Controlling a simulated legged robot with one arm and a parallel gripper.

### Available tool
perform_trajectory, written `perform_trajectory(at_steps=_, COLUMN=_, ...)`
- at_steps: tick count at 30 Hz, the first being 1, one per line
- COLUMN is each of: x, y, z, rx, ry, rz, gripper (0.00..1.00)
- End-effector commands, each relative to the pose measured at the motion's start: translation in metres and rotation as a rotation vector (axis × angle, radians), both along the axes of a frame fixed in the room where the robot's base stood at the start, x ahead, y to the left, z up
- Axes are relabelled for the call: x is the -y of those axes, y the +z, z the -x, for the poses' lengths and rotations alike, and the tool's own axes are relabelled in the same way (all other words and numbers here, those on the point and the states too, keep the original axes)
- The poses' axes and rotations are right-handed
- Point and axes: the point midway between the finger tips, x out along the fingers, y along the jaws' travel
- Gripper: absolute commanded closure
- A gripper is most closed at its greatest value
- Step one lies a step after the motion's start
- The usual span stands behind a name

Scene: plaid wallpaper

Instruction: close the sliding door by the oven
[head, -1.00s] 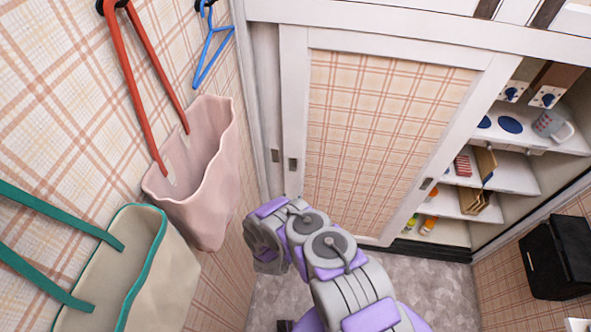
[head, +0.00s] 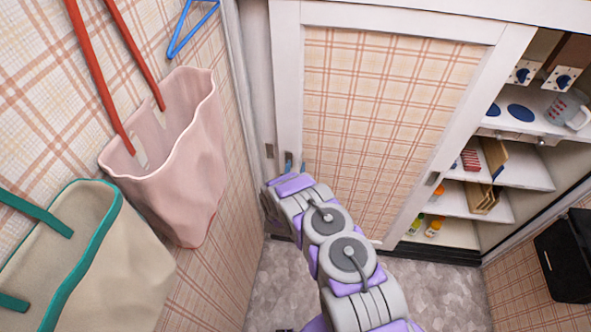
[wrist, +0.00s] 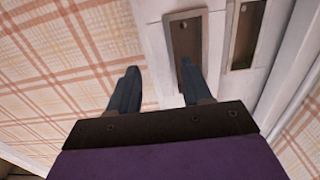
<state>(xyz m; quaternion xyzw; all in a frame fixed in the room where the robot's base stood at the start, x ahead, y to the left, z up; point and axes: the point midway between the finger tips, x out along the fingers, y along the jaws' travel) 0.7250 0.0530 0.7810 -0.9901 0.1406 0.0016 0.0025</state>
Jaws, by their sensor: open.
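The sliding door (head: 385,110) has a plaid panel in a white frame. It stands at the left and middle of the closet front, leaving the right part open. Its recessed left handle (wrist: 184,50) is clear in the wrist view. My gripper (wrist: 157,80) is open. Its right finger overlaps the lower part of that handle in the picture; I cannot tell whether it touches. Its left finger is over the door's plaid and frame edge. In the head view my arm covers the door's lower left corner. Blue round plates and knobs (head: 520,112), perhaps the oven's cooktop, show in the open part.
Shelves (head: 515,170) at right hold a mug, boxes and bottles. A black box (head: 568,255) is on the right wall. A pink bag (head: 185,150) and a cream bag (head: 110,270) hang close on the left. A second recessed handle (wrist: 245,35) is beside the first.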

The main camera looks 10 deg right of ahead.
Motion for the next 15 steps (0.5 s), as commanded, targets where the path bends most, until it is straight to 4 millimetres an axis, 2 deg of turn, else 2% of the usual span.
perform_trajectory(at_steps=6, x=0.001, y=0.001, z=-0.014, rx=0.005, ry=0.001, rz=0.004, gripper=0.51)
perform_trajectory(at_steps=15, x=0.002, y=0.002, z=-0.016, rx=0.002, ry=0.002, rz=0.003, gripper=0.51)
